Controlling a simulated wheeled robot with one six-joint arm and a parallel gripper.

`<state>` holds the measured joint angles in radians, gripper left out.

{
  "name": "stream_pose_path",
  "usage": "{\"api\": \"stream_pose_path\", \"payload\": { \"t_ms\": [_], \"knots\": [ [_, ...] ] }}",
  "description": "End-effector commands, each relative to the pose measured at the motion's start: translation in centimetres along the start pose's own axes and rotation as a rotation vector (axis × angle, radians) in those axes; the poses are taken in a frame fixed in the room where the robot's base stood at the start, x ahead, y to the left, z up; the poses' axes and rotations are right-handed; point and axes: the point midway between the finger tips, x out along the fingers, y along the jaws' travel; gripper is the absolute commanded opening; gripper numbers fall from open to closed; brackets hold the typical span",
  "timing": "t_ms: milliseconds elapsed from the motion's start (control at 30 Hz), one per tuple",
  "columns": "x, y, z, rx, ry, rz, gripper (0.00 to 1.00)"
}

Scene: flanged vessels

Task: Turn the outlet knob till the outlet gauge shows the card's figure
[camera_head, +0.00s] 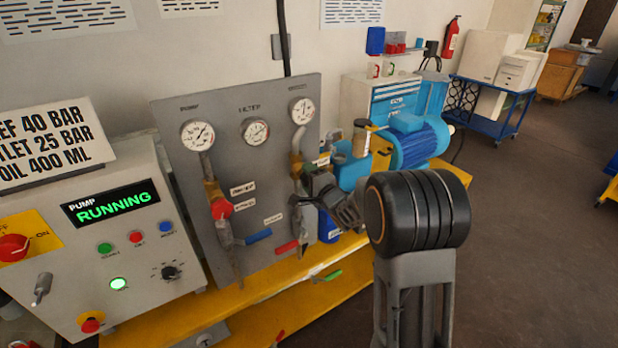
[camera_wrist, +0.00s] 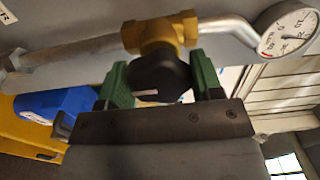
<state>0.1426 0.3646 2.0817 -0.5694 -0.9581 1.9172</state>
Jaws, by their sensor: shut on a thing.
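The card (camera_head: 45,145) at the left is partly cut off; its lines read "...EF 40 BAR", "...LET 25 BAR" and "OIL 400 ML". The outlet gauge (camera_head: 302,110) is the rightmost dial on the grey panel, and it also shows tilted in the wrist view (camera_wrist: 289,31). I cannot read its figure surely. The black outlet knob (camera_wrist: 158,76) sits on a brass valve body (camera_wrist: 160,34) below that gauge. My gripper (camera_wrist: 162,84) is shut on the knob, with one green finger on each side. In the head view my arm partly hides the knob.
The pump gauge (camera_head: 197,135) and filter gauge (camera_head: 255,131) share the panel. A red knob (camera_head: 221,209), a blue lever (camera_head: 258,237) and a red lever (camera_head: 287,246) are nearby. The control box (camera_head: 115,245) shows "PUMP RUNNING".

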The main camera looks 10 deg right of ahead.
Motion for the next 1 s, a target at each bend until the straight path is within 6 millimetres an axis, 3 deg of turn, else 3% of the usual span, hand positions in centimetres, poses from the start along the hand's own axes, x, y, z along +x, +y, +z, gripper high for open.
{"api": "stream_pose_path", "payload": {
  "t_ms": [300,333,600,867,1000],
  "knots": [
    [0.0,0.0,0.0,0.0,-0.001,-0.001,0.36],
    [0.0,0.0,0.0,0.0,-0.001,-0.001,0.61],
    [0.0,0.0,0.0,0.0,0.0,-0.001,0.85],
    [-0.2,0.0,0.0,0.0,0.001,0.0,0.85],
    [-1.6,0.1,-0.1,0.0,0.003,-0.001,0.85]
  ]
}}
